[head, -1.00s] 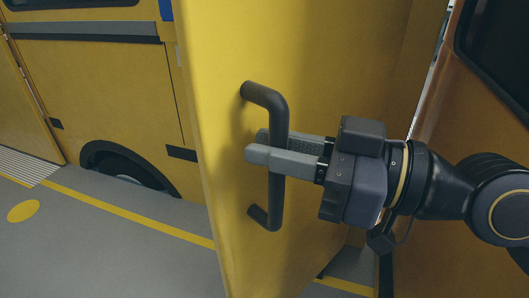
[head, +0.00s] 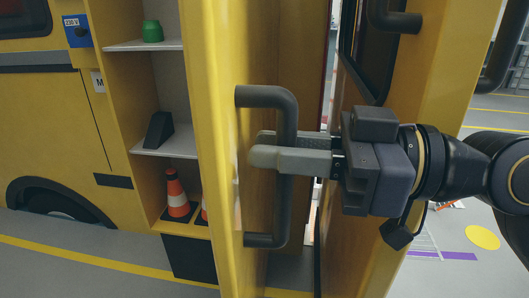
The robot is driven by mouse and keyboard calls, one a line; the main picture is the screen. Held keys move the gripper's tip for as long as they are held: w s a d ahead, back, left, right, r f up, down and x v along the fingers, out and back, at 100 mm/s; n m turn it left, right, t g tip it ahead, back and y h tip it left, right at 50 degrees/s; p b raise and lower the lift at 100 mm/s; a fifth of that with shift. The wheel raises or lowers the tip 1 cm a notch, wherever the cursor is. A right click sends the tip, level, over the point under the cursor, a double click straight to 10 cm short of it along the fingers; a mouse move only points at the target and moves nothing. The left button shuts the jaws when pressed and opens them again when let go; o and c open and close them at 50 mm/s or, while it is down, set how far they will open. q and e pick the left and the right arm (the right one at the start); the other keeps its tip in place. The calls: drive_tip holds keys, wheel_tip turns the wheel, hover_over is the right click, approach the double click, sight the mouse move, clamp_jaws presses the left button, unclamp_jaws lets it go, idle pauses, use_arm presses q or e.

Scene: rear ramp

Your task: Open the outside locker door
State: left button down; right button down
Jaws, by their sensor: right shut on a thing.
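The yellow locker door (head: 216,185) stands swung open in the middle of the head view, seen nearly edge-on. Its dark grey bar handle (head: 282,208) is upright on the door's face. My right gripper (head: 286,148) comes in from the right and is shut around the upper middle of the handle bar. To the left of the door edge, the open locker (head: 158,95) shows light shelves. My left gripper is not in view.
The locker holds a green object (head: 152,31), a dark wedge (head: 157,130) and orange-white cones (head: 177,194). A second yellow panel with a dark window (head: 372,50) stands close behind my right gripper. Grey floor (head: 70,265) lies clear at lower left.

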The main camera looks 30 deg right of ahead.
sight(298, 110)
drive_tip(key=shift+s+d, duration=0.1)
drive_tip(key=shift+d, duration=0.1)
drive_tip(key=c, duration=1.4)
unclamp_jaws()
drive_tip(key=r+p, duration=0.1)
drive_tip(key=r, duration=0.1)
drive_tip(key=r+p, duration=0.1)
drive_tip(key=r, duration=0.1)
drive_tip(key=shift+s+a+r, duration=0.15)
drive_tip(key=shift+s, duration=0.05)
drive_tip(key=s+r, duration=0.1)
drive_tip(key=s+a+r+p, duration=0.1)
drive_tip(key=r, duration=0.1)
drive_tip(key=s+a+r+p, duration=0.1)
drive_tip(key=r, duration=0.1)
drive_tip(key=shift+s+a, duration=0.1)
drive_tip(key=shift+a, duration=0.1)
drive_tip(key=s+a+r, duration=0.1)
drive_tip(key=s+a, duration=0.1)
drive_tip(key=s+a+r+p, duration=0.1)
drive_tip(key=s, duration=0.2)
drive_tip(key=s+a+r+p, duration=0.1)
drive_tip(key=s+a, duration=0.1)
drive_tip(key=s, duration=0.1)
drive_tip(key=shift+a+r, duration=0.3)
drive_tip(key=shift+r, duration=0.1)
